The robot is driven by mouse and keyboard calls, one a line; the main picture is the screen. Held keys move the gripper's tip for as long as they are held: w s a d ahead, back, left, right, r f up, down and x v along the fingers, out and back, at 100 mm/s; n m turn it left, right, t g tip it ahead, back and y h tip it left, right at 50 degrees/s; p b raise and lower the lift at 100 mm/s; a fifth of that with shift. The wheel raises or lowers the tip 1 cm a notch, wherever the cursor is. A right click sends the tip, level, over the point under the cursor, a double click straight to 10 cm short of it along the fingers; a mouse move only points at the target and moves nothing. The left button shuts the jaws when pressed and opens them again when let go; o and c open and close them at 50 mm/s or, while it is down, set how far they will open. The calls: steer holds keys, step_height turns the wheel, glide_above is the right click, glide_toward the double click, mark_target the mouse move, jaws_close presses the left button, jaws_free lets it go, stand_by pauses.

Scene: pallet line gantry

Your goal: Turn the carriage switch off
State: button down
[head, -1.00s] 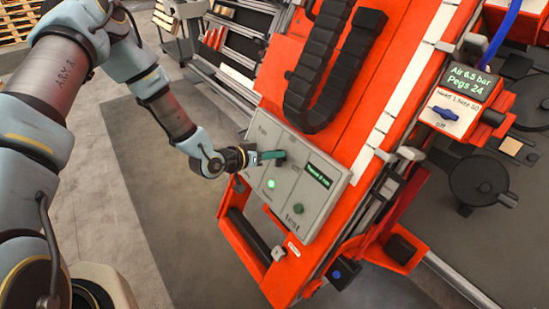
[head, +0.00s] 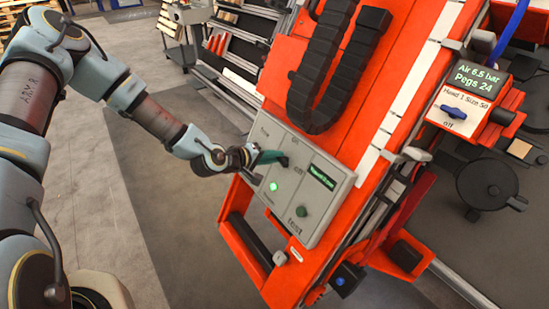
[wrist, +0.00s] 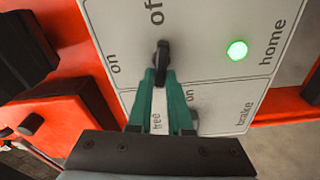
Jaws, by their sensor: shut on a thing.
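A grey control panel (head: 322,217) sits on the orange machine frame. My gripper (head: 272,157) is at its upper part, with its green fingers shut on the small black knob of the carriage switch. In the wrist view the knob (wrist: 162,52) sits between the fingertips (wrist: 162,78). Its free end is toward the top, on the side of the "off" lettering; "on" is to its left. The fingers hide its lower part. A second control beside "free" and "brake" is mostly hidden behind the right finger.
A green lamp (wrist: 237,51) is lit beside "home". The panel also has a green display (head: 322,176) and a round test button (head: 302,211). A box with a blue knob (head: 453,111) stands to the right. A black cable chain (head: 330,75) hangs above the panel.

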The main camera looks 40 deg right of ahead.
steer(key=shift+f+n, duration=0.15)
steer(key=shift+n, duration=1.05)
steer(key=shift+a, duration=0.1)
steer(key=c, duration=0.8)
jaws_free()
steer(key=shift+c, duration=0.2)
steer(key=b+v, duration=0.2)
steer(key=v, duration=0.8)
steer(key=shift+a+r, duration=0.3)
